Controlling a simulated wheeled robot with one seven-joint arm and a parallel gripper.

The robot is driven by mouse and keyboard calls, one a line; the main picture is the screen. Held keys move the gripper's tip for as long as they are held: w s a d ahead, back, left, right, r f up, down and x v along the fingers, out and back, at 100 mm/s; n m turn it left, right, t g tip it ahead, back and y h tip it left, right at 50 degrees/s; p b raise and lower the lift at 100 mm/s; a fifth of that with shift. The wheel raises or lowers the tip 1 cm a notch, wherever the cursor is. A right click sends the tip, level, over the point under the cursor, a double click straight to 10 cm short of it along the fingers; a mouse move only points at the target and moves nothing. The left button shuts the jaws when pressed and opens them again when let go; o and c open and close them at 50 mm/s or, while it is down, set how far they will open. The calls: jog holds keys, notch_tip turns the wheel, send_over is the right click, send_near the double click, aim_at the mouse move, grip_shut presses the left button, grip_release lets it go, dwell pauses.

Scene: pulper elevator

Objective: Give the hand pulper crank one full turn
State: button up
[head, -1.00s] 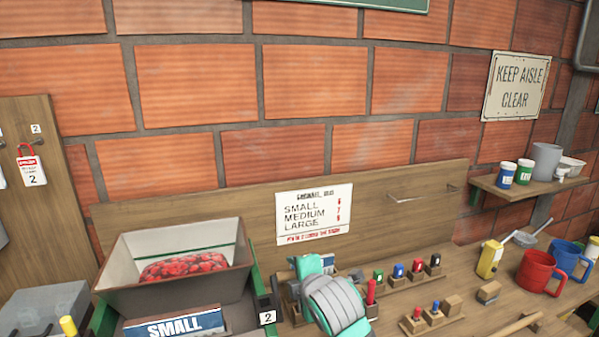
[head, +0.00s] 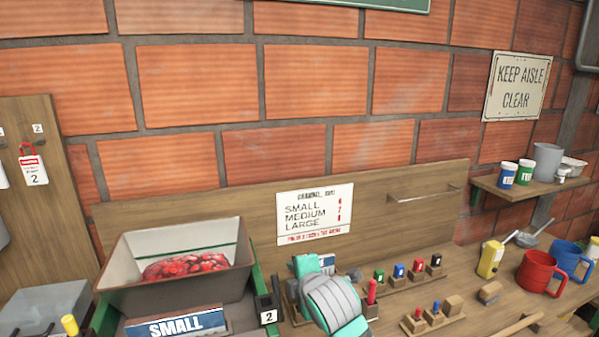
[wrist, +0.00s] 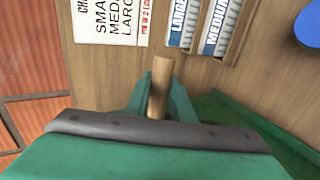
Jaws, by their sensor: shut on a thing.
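The hand pulper's hopper (head: 125,262), a tapered brown box with red cherries (head: 183,265) in it, stands at left in the head view. A SMALL sign (head: 176,326) sits at its front, and a tag "2" is at its right side. The crank's wooden handle (wrist: 161,78) shows in the wrist view, between the green fingers of my gripper (wrist: 160,100). My gripper is shut on this handle. In the head view my green and grey wrist hides the fingertips and most of the crank, just right of the tag.
A bench with small colored blocks on racks (head: 407,277) lies right of my arm. A red mug (head: 539,272), a blue mug and a yellow container (head: 490,259) stand farther right. A board and brick wall close off the back. A LARGE and MEDIUM sign rack (wrist: 205,30) shows near my gripper.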

jog(key=shift+d, duration=0.25)
jog(key=shift+v, duration=1.75)
jog(key=shift+s+d+f, duration=0.1)
jog(key=shift+f, duration=0.1)
jog(key=shift+s, duration=0.1)
jog(key=shift+s+d, duration=0.3)
jog(key=shift+s, duration=0.55)
jog(key=shift+s+d, duration=0.25)
jog(key=shift+s, duration=0.6)
jog(key=shift+f, duration=0.1)
